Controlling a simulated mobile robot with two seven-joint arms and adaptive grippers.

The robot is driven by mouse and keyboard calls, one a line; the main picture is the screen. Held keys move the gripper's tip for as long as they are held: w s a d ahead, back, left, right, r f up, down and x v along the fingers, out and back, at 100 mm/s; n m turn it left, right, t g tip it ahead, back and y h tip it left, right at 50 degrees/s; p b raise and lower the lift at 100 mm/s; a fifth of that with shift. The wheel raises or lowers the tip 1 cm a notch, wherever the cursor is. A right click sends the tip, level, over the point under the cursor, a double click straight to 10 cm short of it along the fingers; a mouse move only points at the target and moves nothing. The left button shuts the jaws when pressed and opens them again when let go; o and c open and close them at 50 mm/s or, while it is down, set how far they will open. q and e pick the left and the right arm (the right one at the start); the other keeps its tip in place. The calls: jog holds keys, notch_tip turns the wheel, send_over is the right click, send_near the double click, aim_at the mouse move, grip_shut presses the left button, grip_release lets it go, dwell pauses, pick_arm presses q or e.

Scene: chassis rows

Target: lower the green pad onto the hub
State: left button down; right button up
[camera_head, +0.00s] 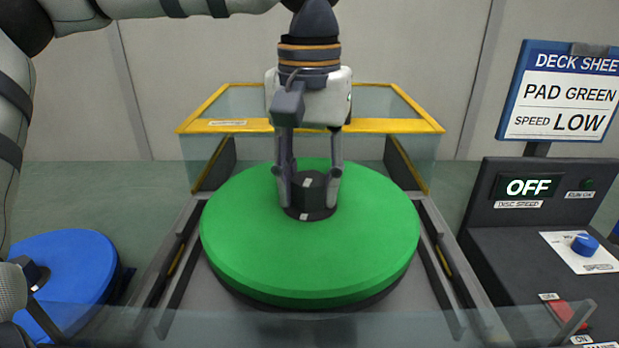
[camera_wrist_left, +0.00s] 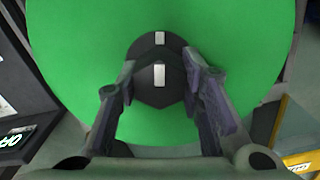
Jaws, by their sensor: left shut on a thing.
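The green pad (camera_head: 370,245) is a thick round disc with a black knob (camera_head: 312,192) at its centre. It looks level and lies over the middle of the machine deck (camera_head: 220,290). My left gripper (camera_head: 310,185) comes down from above and is shut on the knob, one finger on each side. In the left wrist view the knob (camera_wrist_left: 160,90), with white marks, sits between the fingers above the green pad (camera_wrist_left: 75,50). The hub is hidden under the pad. A dark edge shows below the pad's front rim; I cannot tell whether the pad touches the hub. My right gripper is not seen.
A blue pad (camera_head: 75,265) with a black knob lies at the left. A yellow-edged clear guard (camera_head: 310,126) stands behind the deck. At the right, a dark console (camera_head: 500,250) shows OFF (camera_head: 524,187). A sign (camera_head: 560,95) reads PAD GREEN, SPEED LOW.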

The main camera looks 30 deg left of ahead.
aim_at(309, 204)
pick_arm(q)
jog(key=shift+f, duration=1.6)
dwell(0.9)
